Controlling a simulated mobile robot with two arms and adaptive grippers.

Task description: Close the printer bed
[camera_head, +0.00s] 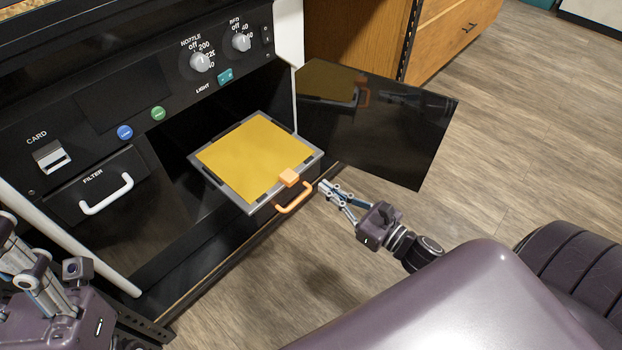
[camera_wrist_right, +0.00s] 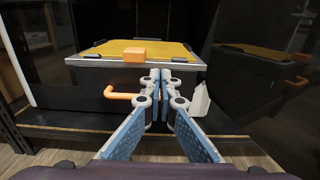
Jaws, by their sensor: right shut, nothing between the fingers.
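The printer bed (camera_head: 252,158) is a yellow plate in a grey frame, sticking out of the dark printer opening. An orange block (camera_head: 289,177) sits on its front edge, with an orange handle (camera_head: 293,199) below. My right gripper (camera_head: 322,187) is shut and empty, just right of the handle. In the right wrist view the shut fingertips (camera_wrist_right: 161,75) are in front of the bed's front edge, right of the handle (camera_wrist_right: 118,94); I cannot tell whether they touch it. My left gripper (camera_head: 20,262) is at the lower left, its fingertips not clearly shown.
The glossy black printer door (camera_head: 376,118) stands open right of the bed. A filter drawer with a white handle (camera_head: 106,195) is at the left. Knobs (camera_head: 200,62) and buttons line the panel above. Wooden floor (camera_head: 490,165) is clear at the right.

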